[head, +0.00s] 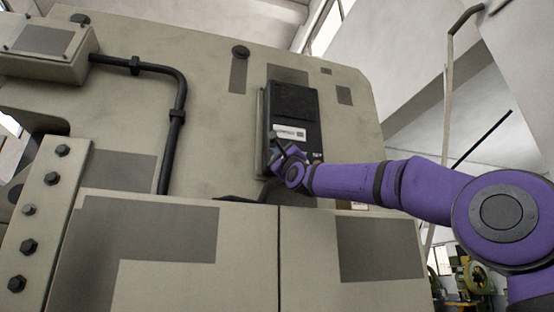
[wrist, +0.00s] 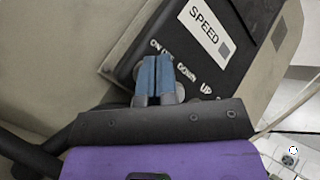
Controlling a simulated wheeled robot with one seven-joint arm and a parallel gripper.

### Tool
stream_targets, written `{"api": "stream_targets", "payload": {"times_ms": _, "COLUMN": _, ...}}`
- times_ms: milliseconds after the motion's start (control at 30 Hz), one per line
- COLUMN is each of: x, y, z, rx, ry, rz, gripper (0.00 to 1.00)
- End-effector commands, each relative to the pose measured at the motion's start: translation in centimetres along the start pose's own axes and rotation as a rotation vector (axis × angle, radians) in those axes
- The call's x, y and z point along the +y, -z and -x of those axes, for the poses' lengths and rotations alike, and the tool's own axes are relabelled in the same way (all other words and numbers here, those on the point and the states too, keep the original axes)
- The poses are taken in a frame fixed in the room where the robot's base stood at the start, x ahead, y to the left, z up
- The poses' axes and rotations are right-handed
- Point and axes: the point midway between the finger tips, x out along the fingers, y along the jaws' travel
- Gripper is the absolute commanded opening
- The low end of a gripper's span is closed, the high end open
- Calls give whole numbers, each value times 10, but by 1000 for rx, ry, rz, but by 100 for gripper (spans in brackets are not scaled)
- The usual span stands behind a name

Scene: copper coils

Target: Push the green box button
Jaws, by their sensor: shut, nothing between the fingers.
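A dark control box (head: 293,103) is mounted on the greenish-grey machine panel (head: 215,110). In the wrist view the box (wrist: 228,72) shows a white SPEED label (wrist: 205,28) and the markings ON, DOWN and UP. My gripper (head: 278,150) is at the lower left part of the box. In the wrist view my gripper (wrist: 155,74) is shut and empty, its blue fingertips over the row of markings near ON. Small round grey parts show beside the fingers. No green button is visible; the fingers hide part of the panel, and I cannot tell whether they touch it.
A black pipe (head: 172,120) runs from a small box (head: 45,48) at the upper left down the machine. A bolted plate (head: 45,205) is at the lower left. A ledge (head: 240,245) spans below the control box. Open space lies right of the machine.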

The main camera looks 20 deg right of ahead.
Motion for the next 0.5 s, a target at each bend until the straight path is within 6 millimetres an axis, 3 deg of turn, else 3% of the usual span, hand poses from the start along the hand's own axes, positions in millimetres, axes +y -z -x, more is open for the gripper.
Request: {"api": "stream_targets", "payload": {"times_ms": 500, "x": 4, "y": 4, "z": -6, "rx": 0, "ry": 0, "rz": 0, "gripper": 0}}
